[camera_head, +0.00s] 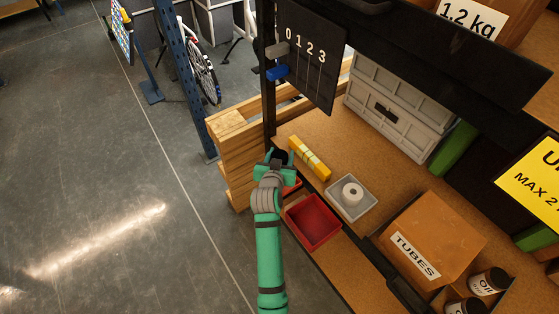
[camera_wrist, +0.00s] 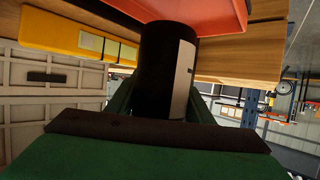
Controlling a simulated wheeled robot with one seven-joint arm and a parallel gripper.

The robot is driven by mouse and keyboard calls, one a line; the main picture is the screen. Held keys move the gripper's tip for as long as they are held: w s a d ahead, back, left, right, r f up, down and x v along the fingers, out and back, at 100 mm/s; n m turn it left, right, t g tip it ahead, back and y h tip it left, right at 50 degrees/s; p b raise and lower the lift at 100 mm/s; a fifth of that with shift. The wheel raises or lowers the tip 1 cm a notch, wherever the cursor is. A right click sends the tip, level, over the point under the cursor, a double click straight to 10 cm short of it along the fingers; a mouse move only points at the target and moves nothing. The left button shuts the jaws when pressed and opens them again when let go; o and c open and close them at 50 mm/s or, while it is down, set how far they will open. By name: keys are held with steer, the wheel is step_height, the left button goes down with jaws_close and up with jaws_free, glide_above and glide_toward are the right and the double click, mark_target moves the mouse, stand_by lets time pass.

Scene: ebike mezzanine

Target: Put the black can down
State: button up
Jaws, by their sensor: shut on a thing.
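My gripper (camera_head: 277,159) is over the left edge of the wooden shelf, left of the yellow box. In the wrist view, its green fingers (camera_wrist: 160,108) are shut on a black can (camera_wrist: 155,70) with a white label on one side. The can stands out between the fingers toward a red surface at the top of that view. In the head view the can is mostly hidden by my gripper.
On the shelf (camera_head: 325,145) are a yellow box (camera_head: 309,158), a grey tray (camera_head: 368,205) with a white roll, and a cardboard box (camera_head: 432,238) marked TUBES. A red bin (camera_head: 313,222) sits by my arm. Stacked timber (camera_head: 232,150) and a blue post (camera_head: 186,75) stand left.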

steer(key=shift+w+a+f, duration=0.25)
steer(key=shift+f, duration=0.1)
steer(key=f, duration=0.3)
steer(key=shift+w+a, duration=0.1)
steer(key=shift+w, duration=0.1)
steer(key=shift+s+f, duration=0.15)
steer(key=shift+f, duration=0.15)
steer(key=o, duration=1.3)
